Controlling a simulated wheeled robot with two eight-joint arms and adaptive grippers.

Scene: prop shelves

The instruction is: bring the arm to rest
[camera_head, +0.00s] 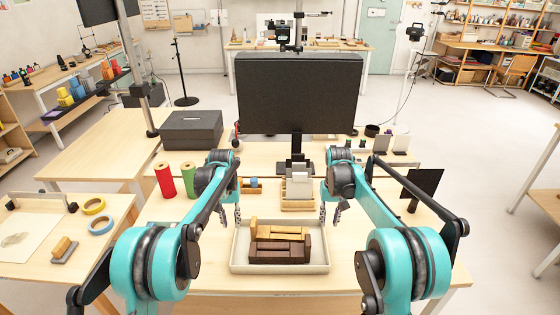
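My two teal-and-black arms reach in from the lower corners over the table. My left gripper (230,216) hangs down by the back left corner of a pale tray (236,264). Its two fingers stand apart with nothing between them. My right gripper (330,216) hangs by the tray's back right corner, its fingers also apart and empty. The tray holds light wooden blocks (279,233) and dark brown blocks (280,252), stacked close together. Both grippers look clear of the blocks. Whether the fingertips touch the tray's rim cannot be told.
A red roll (165,181) and a green roll (188,179) stand left of my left arm. A monitor (300,93) and a holder with pale cards (299,186) stand behind the tray. A black panel (422,184) stands right. The table's front strip is clear.

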